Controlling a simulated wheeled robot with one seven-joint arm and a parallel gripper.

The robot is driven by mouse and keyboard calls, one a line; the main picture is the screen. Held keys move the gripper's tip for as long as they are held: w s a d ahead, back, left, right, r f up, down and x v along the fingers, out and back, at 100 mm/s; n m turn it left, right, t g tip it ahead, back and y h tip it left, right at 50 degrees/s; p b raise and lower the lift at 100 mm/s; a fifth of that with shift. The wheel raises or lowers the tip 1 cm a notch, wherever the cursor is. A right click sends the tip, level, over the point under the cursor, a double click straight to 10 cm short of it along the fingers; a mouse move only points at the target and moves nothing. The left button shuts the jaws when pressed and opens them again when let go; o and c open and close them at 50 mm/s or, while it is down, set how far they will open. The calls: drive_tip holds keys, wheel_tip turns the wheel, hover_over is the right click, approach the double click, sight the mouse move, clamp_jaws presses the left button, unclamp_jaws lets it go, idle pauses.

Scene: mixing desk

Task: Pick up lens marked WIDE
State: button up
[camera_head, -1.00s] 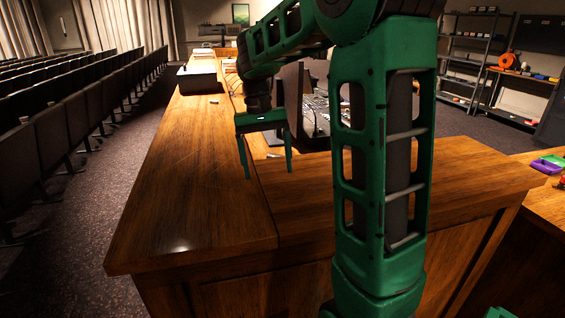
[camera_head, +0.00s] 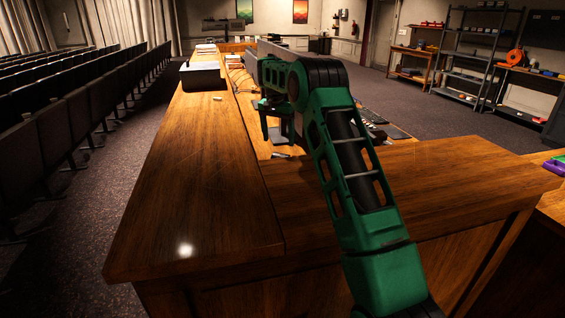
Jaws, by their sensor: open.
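I cannot make out a lens marked WIDE; no lettering is legible at this distance. My gripper (camera_head: 279,128) is open at the end of my green arm, over the lower desk surface beyond the near corner. Its fingers point down, and part of it is hidden by my own arm. A small pale item (camera_head: 217,98) lies on the raised wooden ledge, left of my gripper and apart from it.
The long wooden desk (camera_head: 190,190) has a clear near end. A dark box (camera_head: 200,75) stands farther along the ledge. Mixing equipment (camera_head: 375,118) sits right of my gripper, partly behind my arm. Rows of seats (camera_head: 60,125) stand left, and shelves (camera_head: 470,55) stand back right.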

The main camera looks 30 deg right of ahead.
sight(280, 154)
drive_tip(key=f, duration=0.3)
drive_tip(key=d+f, duration=0.1)
drive_tip(key=f, duration=0.6)
drive_tip(key=shift+w+d, duration=0.2)
drive_tip(key=shift+w, duration=0.05)
drive_tip(key=shift+c, duration=0.6)
drive_tip(key=c, duration=1.3)
drive_tip(key=shift+o, duration=0.2)
drive_tip(key=shift+r, duration=0.1)
